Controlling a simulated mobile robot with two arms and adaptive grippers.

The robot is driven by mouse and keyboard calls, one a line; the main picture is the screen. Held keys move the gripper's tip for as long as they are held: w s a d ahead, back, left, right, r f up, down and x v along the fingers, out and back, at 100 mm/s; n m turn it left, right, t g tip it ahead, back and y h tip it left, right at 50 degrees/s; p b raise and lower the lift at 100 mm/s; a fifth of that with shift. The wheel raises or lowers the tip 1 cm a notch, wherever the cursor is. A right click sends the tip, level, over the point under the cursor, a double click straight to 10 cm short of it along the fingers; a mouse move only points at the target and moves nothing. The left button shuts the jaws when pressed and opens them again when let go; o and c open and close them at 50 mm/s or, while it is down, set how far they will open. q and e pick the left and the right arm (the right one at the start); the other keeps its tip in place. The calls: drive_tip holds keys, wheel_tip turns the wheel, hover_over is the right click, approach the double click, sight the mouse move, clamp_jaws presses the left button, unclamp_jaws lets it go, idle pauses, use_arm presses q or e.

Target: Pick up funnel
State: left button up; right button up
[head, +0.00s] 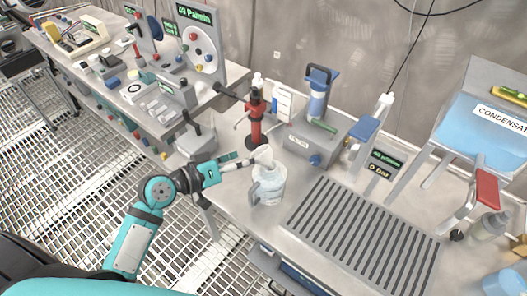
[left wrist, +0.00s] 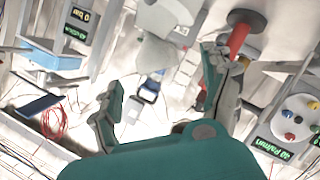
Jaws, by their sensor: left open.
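A white funnel (head: 264,155) sits at the mouth of a clear jug (head: 270,188) on the grey bench in the head view. In the left wrist view a pale, blurred cone-like shape, apparently the funnel (left wrist: 160,20), is at the top, beyond the fingertips. My left gripper (head: 247,161) is just left of the funnel, at about its height. Its two fingers are spread apart in the left wrist view (left wrist: 165,88), with nothing gripped between them. Whether a fingertip touches the funnel I cannot tell. My right gripper is not in view.
A red stand (head: 256,122) rises just behind the jug. A grey box (head: 310,143) with a blue-topped cylinder (head: 318,95) is behind to the right. A slotted drain grate (head: 362,232) lies right of the jug. A blue CONDENSATE panel (head: 482,130) stands far right.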

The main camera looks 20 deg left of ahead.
sight(257, 153)
use_arm(q)
drive_tip(key=p+x, duration=0.1)
drive_tip(key=x, duration=0.1)
drive_tip(key=r+p+x, duration=0.1)
drive_tip(key=x, duration=0.1)
drive_tip(key=shift+w+d+f, duration=0.1)
drive_tip(key=shift+w+d, duration=0.15)
drive_tip(key=shift+w, duration=0.2)
drive_tip(key=shift+w+d+f, duration=0.25)
drive_tip(key=shift+w+f, duration=0.05)
drive_tip(key=shift+w, duration=0.05)
drive_tip(key=shift+s, duration=0.1)
drive_tip(key=shift+c, duration=1.1)
drive_tip(key=c, duration=0.9)
drive_tip(key=shift+c, duration=0.2)
